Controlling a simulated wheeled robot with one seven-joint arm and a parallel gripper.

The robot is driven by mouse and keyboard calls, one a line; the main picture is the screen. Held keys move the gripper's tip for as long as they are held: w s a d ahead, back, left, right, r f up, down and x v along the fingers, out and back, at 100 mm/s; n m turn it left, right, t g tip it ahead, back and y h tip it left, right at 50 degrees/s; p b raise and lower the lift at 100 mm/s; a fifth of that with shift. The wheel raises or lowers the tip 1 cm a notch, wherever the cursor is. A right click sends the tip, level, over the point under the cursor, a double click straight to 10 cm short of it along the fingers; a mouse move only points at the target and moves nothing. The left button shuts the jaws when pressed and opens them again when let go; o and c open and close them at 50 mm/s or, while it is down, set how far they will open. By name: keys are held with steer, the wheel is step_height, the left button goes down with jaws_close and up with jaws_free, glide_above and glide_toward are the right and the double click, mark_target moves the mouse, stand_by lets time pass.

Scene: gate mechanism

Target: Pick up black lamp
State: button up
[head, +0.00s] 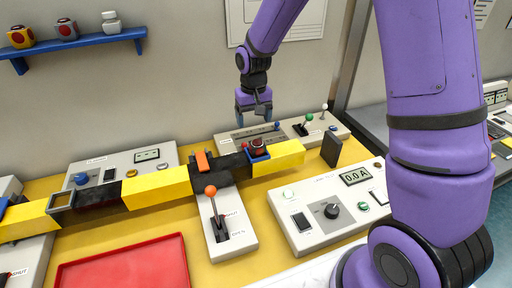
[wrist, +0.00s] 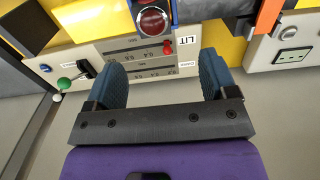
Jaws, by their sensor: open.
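The black lamp (head: 257,145), a small dark body with a red lens, sits in a blue holder (head: 259,157) on the yellow and black beam. My gripper (head: 256,115) is open and empty, above and behind the lamp, near the wall. In the wrist view, the two blue fingers of my gripper (wrist: 163,65) are apart, with the slider panel between and beyond them. The lamp lies ahead of the fingertips, apart from them.
The yellow and black beam (head: 160,188) runs across the table. An orange-knobbed lever (head: 210,191) stands before it. A dark upright block (head: 331,149) and a green-knobbed lever (head: 308,118) are to the right. A blue shelf (head: 85,43) holds several other lamps. A red tray (head: 125,268) lies in front.

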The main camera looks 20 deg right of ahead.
mark_target(257, 141)
step_height(257, 141, down, 5)
steer(key=shift+s+d+r, duration=0.1)
steer(key=f, duration=0.4)
steer(key=shift+s+d, duration=0.35)
steer(key=shift+f, duration=0.7)
steer(key=c, duration=1.1)
